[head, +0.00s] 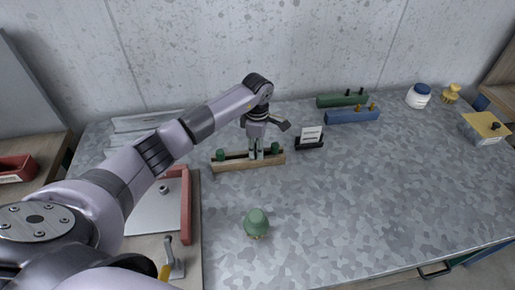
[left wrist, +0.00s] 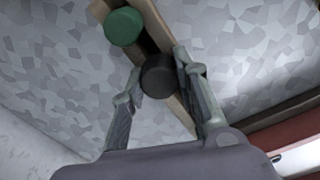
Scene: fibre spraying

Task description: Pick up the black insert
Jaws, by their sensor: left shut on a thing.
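The black insert (left wrist: 158,75) shows in the left wrist view as a dark round piece between my left fingers (left wrist: 160,92). My left gripper (head: 256,154) points down over the middle of a wooden rack (head: 248,165) and is shut on the black insert. In the head view the fingers hide the insert. I cannot tell whether it still sits in the rack or is slightly raised. A green insert (head: 220,155) stands at the rack's left end and another green insert (head: 275,148) at its right end. One green insert (left wrist: 124,27) also shows in the left wrist view. My right gripper is out of view.
A green dome-shaped piece (head: 257,221) stands in front of the rack. A small card holder (head: 311,138) stands just right of it. Green (head: 341,99) and blue (head: 352,116) blocks lie at the back. A red-edged tray (head: 186,205) is at left.

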